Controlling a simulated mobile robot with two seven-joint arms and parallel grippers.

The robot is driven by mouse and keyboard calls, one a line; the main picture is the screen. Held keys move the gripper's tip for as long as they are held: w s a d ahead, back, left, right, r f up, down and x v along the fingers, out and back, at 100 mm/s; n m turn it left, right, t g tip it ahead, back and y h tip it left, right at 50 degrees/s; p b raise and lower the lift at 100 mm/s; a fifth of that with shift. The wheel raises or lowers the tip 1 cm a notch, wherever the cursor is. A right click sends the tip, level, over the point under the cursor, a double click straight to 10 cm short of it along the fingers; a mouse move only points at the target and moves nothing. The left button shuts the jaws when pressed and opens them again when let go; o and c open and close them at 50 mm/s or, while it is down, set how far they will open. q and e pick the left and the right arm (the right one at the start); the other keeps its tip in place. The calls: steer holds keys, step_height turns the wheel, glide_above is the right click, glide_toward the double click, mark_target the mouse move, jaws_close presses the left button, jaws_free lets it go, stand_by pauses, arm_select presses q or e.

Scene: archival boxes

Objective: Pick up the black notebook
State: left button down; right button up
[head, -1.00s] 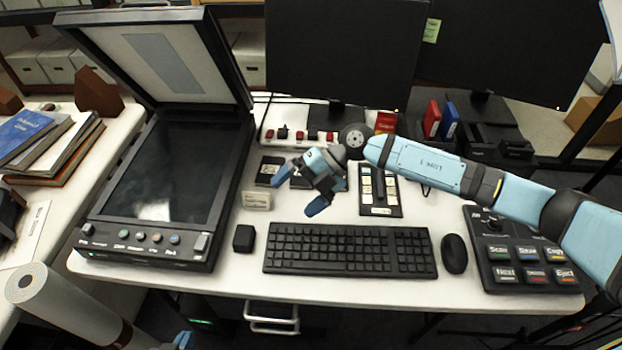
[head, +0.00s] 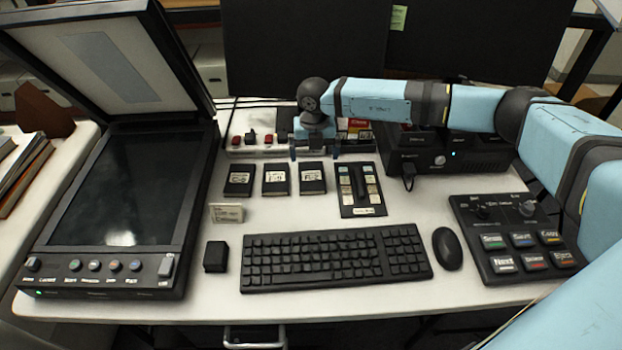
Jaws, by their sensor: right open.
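I cannot pick out a black notebook for certain. Three small flat black items with pale labels lie in a row on the white desk: a left one (head: 239,180), a middle one (head: 276,180) and a right one (head: 312,178). My right gripper (head: 314,152) is open, fingers pointing down, just behind the right item in the picture. Nothing shows between its fingers. The gripper and wrist hide part of the power strip behind it. My left gripper is not in view.
A large open scanner (head: 120,190) fills the left. A keyboard (head: 335,257), mouse (head: 447,248), small black block (head: 215,256) and button panel (head: 515,240) are in front. A switch panel (head: 359,190) stands right of the row. A power strip (head: 250,147) runs behind.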

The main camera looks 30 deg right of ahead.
mark_target(312, 174)
steer(key=f, duration=0.3)
steer(key=a+f, duration=0.1)
steer(key=f, duration=0.1)
steer(key=shift+s+a+b, duration=0.1)
steer(key=shift+s+b, duration=0.3)
steer(key=shift+f, duration=0.55)
steer(key=shift+c, duration=0.5)
steer(key=c, duration=0.9)
